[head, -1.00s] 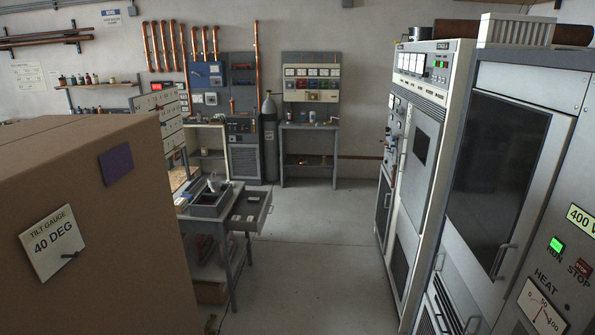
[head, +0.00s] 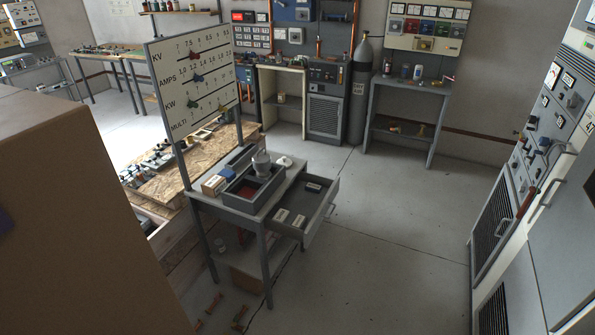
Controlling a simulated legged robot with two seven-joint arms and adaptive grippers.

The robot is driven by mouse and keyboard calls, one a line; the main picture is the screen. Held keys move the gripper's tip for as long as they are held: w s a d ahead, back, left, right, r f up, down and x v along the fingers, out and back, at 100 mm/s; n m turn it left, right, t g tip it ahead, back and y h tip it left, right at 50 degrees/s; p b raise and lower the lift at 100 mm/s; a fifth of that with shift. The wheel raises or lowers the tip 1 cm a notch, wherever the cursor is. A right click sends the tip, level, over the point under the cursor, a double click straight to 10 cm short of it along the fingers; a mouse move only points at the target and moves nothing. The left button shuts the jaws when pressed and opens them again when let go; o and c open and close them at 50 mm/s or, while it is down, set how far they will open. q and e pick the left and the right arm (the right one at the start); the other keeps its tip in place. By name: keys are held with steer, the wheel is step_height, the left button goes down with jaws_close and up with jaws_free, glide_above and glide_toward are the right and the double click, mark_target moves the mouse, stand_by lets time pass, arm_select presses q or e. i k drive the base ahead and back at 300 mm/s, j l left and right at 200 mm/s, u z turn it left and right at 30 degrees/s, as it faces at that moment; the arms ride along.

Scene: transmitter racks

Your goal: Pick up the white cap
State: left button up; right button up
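A small whitish, rounded thing (head: 284,162) lies on the top of the grey workstand (head: 240,212), near its back right corner. It may be the white cap, but it is too small to tell. Left of it a grey tray (head: 233,203) holds a pale metallic object (head: 261,158). The workstand's drawer (head: 321,214) is pulled open to the right, with several small light items inside. Neither of my grippers shows in the head view.
A large brown box (head: 80,220) blocks the left foreground. A board with sliders (head: 192,85) rises behind the workstand. Cabinets (head: 545,180) stand at the right. The floor (head: 390,245) between workstand and cabinets is clear. A gas cylinder (head: 360,95) stands at the back.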

mark_target(284, 161)
steer(key=i+l+u, duration=0.35)
steer(key=i+l, duration=0.5)
steer(key=l, duration=0.05)
